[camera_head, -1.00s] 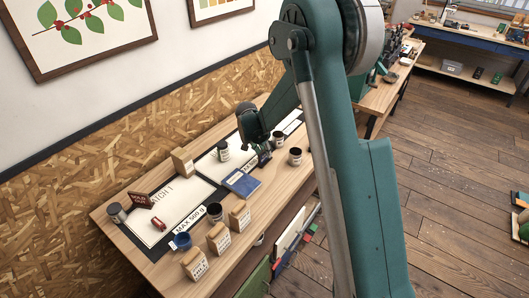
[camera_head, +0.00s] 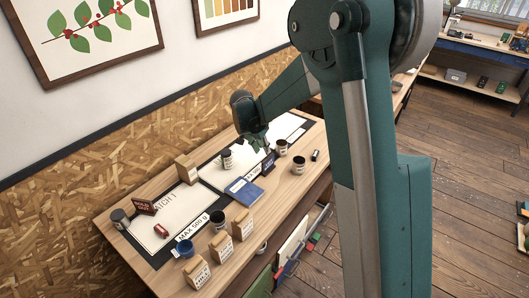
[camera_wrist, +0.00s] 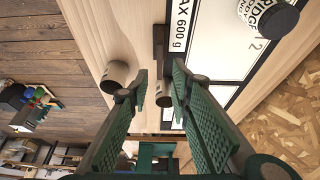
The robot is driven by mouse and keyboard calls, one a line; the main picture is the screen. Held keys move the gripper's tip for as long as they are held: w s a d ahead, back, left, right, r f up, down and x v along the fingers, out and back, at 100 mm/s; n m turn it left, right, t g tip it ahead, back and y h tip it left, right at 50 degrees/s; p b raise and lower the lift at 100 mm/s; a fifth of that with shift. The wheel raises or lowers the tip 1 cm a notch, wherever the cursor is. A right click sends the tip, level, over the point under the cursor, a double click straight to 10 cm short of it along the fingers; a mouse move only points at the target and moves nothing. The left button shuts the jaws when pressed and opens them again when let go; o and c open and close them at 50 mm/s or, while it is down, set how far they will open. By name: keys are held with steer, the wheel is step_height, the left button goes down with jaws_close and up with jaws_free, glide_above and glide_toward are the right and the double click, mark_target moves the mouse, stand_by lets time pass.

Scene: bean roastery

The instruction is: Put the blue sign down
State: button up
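The blue sign (camera_head: 268,164) is a small dark blue board standing on the wooden table, between a dark cup and the blue book. My gripper (camera_head: 257,149) is just above and beside it, pointing down. In the wrist view the two green fingers of my gripper (camera_wrist: 159,72) are spread apart. A narrow dark piece, seemingly the sign seen edge-on (camera_wrist: 160,42), shows in the gap beyond the fingertips, with no finger visibly pressing on it.
Dark cups (camera_head: 299,165) stand close to the right, and a jar (camera_head: 227,159) to the left. A blue book (camera_head: 244,191) lies in front. Several paper bags (camera_head: 243,224) line the front edge. A brown sign (camera_head: 145,207) stands at the left on the white-and-black mat.

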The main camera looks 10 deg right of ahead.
steer(key=shift+s+a+r, duration=0.15)
steer(key=shift+a+r, duration=0.05)
steer(key=shift+r, duration=0.4)
steer(key=shift+s+r, duration=0.1)
stand_by(0.4)
steer(key=s+d+r+n+t+y, duration=0.15)
steer(key=s+d+r, duration=0.25)
steer(key=s+r, duration=0.5)
steer(key=s+d+r+n, duration=0.3)
steer(key=s+r, duration=0.5)
steer(key=s, duration=0.4)
steer(key=s+d+n+t+y, duration=0.1)
steer(key=s+d+n+t, duration=0.1)
steer(key=s, duration=2.2)
steer(key=shift+s+d+f+n+y, duration=0.3)
steer(key=shift+d+n, duration=0.35)
steer(key=shift+n, duration=0.6)
